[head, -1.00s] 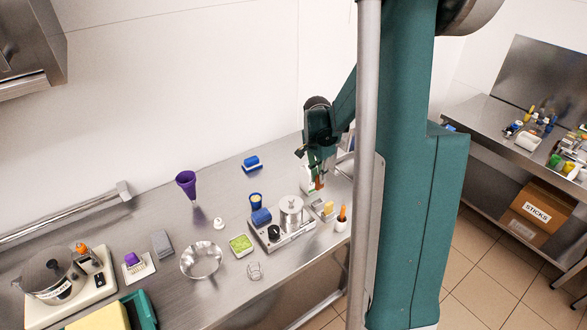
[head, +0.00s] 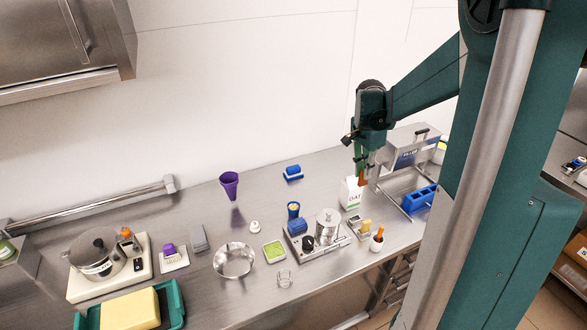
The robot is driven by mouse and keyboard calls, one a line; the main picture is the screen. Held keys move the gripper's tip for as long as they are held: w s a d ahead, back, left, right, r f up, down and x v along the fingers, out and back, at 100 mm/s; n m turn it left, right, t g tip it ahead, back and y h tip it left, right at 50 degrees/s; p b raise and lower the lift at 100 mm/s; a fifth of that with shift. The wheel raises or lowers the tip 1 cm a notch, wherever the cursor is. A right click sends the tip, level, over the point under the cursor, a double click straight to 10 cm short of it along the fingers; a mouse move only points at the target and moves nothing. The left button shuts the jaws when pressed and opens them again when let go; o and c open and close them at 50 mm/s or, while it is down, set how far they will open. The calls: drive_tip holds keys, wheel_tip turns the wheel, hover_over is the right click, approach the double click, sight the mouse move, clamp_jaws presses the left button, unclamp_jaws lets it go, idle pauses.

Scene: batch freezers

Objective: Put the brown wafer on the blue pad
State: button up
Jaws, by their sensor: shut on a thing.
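My gripper (head: 363,164) is at the right part of the steel counter, pointing down, just behind and above the white OAT carton. It is shut on a small brown piece, the brown wafer (head: 363,180), which shows below the fingers. Whether the wafer touches the carton behind or beside it I cannot tell. A blue pad-like block (head: 293,172) lies alone at the back of the counter, left of my gripper. Another blue block (head: 298,226) sits on the metal appliance at the front; which of the two is the pad is unclear.
The OAT carton (head: 351,193), a steel pot (head: 327,228), a blue cup (head: 293,210) and an orange-handled pot (head: 377,240) crowd the space near my gripper. The back middle counter is fairly clear.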

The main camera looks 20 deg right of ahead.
drive_tip(key=w+a, duration=0.3)
drive_tip(key=w, duration=1.7)
hover_over(293, 167)
wheel_tip(293, 167, down, 5)
drive_tip(key=shift+d+f+b, duration=0.1)
drive_tip(key=shift+f+b, duration=0.05)
drive_tip(key=shift+b, duration=0.25)
drive_tip(key=shift+f, duration=0.1)
wheel_tip(293, 167, down, 6)
drive_tip(key=shift+p, duration=0.3)
drive_tip(key=shift+f, duration=1.9)
drive_tip(key=shift+f, duration=0.2)
